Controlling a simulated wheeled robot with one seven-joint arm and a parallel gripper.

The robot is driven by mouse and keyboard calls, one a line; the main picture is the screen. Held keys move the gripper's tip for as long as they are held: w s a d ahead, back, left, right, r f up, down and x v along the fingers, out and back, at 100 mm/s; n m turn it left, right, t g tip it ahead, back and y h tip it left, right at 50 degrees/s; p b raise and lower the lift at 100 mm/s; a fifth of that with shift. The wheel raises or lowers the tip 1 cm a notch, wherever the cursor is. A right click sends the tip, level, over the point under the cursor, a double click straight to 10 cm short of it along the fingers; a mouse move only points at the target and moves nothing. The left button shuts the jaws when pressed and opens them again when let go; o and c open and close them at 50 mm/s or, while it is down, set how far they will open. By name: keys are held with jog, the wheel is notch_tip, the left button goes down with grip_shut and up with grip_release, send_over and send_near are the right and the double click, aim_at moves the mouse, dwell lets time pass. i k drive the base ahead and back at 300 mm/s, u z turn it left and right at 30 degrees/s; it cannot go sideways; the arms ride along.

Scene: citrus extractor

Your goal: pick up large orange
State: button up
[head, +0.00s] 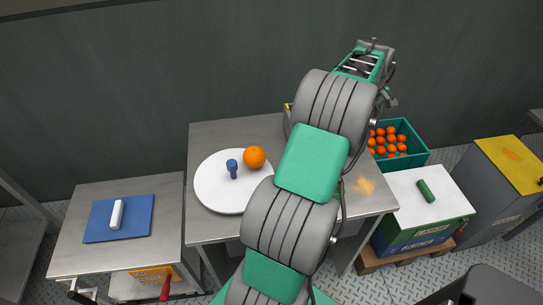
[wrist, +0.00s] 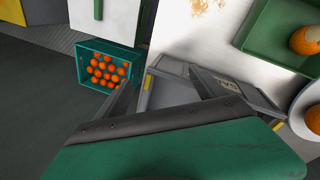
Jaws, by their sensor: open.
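A large orange (head: 254,157) rests on a round white board (head: 215,196) on the metal table, beside a small blue upright object (head: 233,168). In the wrist view an orange on a white round surface (wrist: 314,115) is cut off by the right edge, and another orange (wrist: 307,38), with a pale patch, sits in a green tray (wrist: 262,42). I cannot tell which of these is the large orange. My gripper (wrist: 162,80) is open and empty, with its fingers apart. In the head view my arm's end is high at the upper right, well away from the orange.
A teal crate (head: 417,158) with several small oranges stands right of the table (head: 215,135). Nearby is a white-topped box (head: 400,188) with a green cylinder (head: 426,191). A side table holds a blue mat (head: 98,225) with a white object (head: 117,214). My arm hides the table's middle.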

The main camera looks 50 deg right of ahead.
aim_at(253, 157)
jog(key=z, duration=1.35)
